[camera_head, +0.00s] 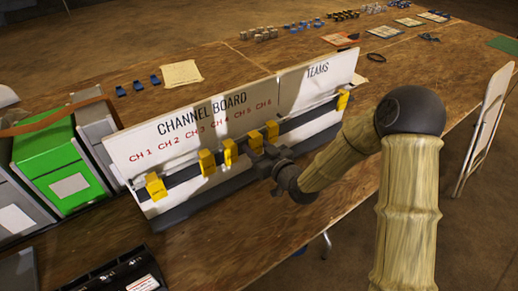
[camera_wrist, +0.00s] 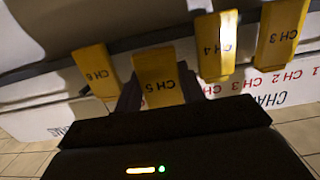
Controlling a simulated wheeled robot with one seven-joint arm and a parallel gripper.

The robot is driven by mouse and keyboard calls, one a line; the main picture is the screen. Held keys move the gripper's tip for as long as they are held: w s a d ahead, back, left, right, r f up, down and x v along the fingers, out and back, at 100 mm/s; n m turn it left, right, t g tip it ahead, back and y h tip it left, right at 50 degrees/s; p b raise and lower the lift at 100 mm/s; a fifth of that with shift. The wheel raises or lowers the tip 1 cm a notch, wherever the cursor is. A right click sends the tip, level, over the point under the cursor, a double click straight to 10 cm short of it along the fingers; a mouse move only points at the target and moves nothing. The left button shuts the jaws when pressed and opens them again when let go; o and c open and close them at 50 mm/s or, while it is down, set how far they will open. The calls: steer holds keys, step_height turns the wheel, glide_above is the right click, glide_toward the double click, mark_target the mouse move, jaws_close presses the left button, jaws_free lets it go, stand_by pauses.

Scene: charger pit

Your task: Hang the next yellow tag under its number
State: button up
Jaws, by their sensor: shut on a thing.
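The white channel board (camera_head: 180,110) stands on the table with red labels CH 1 to CH 6 above a dark rail (camera_head: 183,175). Yellow tags hang at CH 1 (camera_head: 156,186), CH 3 (camera_head: 207,162), CH 4 (camera_head: 230,152), CH 5 (camera_head: 255,141) and CH 6 (camera_head: 272,131). The rail below CH 2 is bare. Another yellow tag (camera_head: 342,99) hangs at the right end, under TEAMS; its label is unreadable. My gripper (camera_head: 264,156) is at the rail, shut on the CH 5 tag (camera_wrist: 158,82). The inverted wrist view shows the CH 6 tag (camera_wrist: 95,70) and CH 4 tag (camera_wrist: 216,45) beside it.
Green (camera_head: 62,170) and grey bins stand left of the board. A black device (camera_head: 125,275) lies in front. Blue clips, paper (camera_head: 181,73) and small parts lie behind. A white folding chair (camera_head: 487,125) is at the right. Neighbouring tags stand close on both sides of my gripper.

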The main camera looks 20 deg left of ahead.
steer(key=shift+w+a+f+b, duration=0.25)
steer(key=shift+w+a+f, duration=0.15)
steer(key=shift+a, duration=0.2)
steer(key=shift+w+a+f+b, duration=0.2)
steer(key=shift+w+a+f, duration=0.05)
steer(key=shift+w+a, duration=0.25)
steer(key=shift+d, duration=0.1)
steer(key=o, duration=1)
steer(key=shift+s, duration=0.1)
steer(key=p+v, duration=0.1)
steer(key=v, duration=1)
steer(key=shift+s+d+r, duration=0.1)
steer(key=shift+d+r, duration=0.15)
steer(key=shift+d, duration=0.1)
